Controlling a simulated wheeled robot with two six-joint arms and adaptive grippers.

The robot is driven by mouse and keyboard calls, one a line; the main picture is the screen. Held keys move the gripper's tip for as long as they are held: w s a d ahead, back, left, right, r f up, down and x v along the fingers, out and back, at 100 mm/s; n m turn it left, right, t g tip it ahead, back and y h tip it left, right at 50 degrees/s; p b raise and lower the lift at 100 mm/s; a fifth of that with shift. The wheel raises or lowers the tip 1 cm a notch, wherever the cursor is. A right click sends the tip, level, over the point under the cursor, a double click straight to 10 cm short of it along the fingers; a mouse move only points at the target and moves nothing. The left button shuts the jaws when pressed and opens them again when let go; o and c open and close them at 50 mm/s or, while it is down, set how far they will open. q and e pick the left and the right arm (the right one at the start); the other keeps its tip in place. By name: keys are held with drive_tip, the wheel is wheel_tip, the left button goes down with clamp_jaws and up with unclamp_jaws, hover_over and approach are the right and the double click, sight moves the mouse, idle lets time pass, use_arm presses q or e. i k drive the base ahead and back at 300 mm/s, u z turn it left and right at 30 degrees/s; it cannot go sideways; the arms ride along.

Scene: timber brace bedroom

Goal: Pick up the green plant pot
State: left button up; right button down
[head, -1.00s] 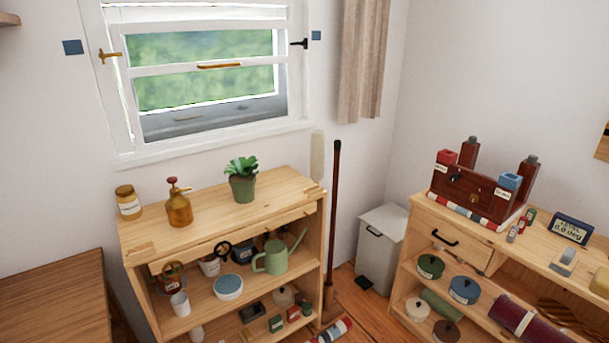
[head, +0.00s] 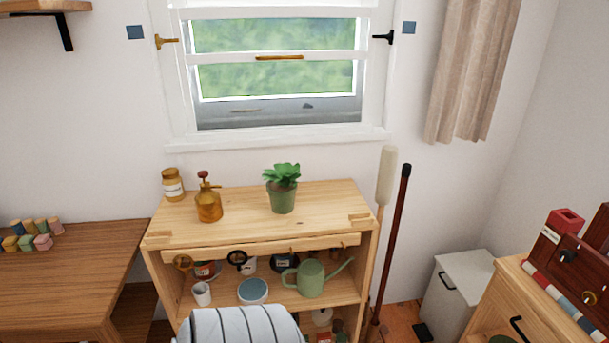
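The green plant pot (head: 282,199) holds a leafy green plant (head: 283,175). It stands upright on top of the wooden shelf unit (head: 240,226), right of the middle and below the window. An amber spray bottle (head: 209,204) stands to its left, with a clear gap between them. Neither of my grippers shows in the head view, and nothing touches the pot.
A labelled amber jar (head: 173,186) stands at the top's back left. A green watering can (head: 311,279) and cups fill the shelf below. A pale ribbed rounded thing (head: 240,327) shows at the bottom edge. Two upright poles (head: 392,245) lean right of the unit.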

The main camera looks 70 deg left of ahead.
sight(282, 184)
drive_tip(key=u, duration=0.45)
drive_tip(key=i, duration=0.85)
drive_tip(key=u, duration=0.75)
